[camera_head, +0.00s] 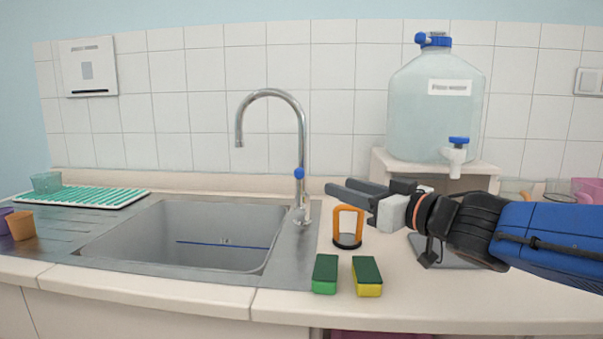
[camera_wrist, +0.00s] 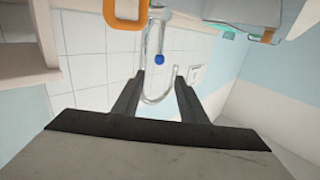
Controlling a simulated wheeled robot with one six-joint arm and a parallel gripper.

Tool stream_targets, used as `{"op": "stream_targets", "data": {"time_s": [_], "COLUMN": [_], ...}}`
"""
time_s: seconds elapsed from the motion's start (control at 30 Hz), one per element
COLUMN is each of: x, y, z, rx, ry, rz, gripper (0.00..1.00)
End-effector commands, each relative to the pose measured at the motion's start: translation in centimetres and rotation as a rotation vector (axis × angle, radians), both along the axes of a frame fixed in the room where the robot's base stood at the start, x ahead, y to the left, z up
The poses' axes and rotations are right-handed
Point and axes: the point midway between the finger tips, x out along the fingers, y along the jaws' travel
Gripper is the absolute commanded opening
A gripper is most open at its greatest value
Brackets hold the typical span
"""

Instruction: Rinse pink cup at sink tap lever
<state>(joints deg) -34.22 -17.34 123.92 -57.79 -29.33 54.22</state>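The chrome tap (camera_head: 303,130) arches over the steel sink (camera_head: 150,205). A blue knob (camera_head: 299,173), apparently the lever's end, sits on its upright; it also shows between my fingers in the wrist view (camera_wrist: 159,59). My gripper (camera_head: 338,186) is right of the tap, above the counter, pointing towards it. Its two fingers are apart with nothing between them in the wrist view (camera_wrist: 160,76). No cup is clearly pink. A pink object (camera_head: 590,187) is cut off at the right edge; I cannot tell what it is.
An orange-framed holder (camera_head: 348,218) stands below my gripper. Two sponges (camera_head: 325,273) (camera_head: 367,275) lie in front. A water carboy (camera_head: 436,105) stands on a raised shelf behind. Orange (camera_head: 22,226) and purple (camera_head: 4,222) cups stand far left; a teal cup (camera_head: 46,182) is on a green rack (camera_head: 100,197).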

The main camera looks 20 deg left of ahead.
Motion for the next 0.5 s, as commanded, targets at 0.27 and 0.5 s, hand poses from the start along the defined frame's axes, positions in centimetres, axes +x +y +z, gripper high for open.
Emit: {"op": "stream_targets", "data": {"time_s": [0.27,0.5], "x": [2.3,4.3], "y": [3.7,7.0], "z": [-0.1,-0.1], "rx": [-0.002,-0.002], "ry": [0.001,0.001], "rz": [0.000,-0.001], "gripper": [0.38,0.38]}}
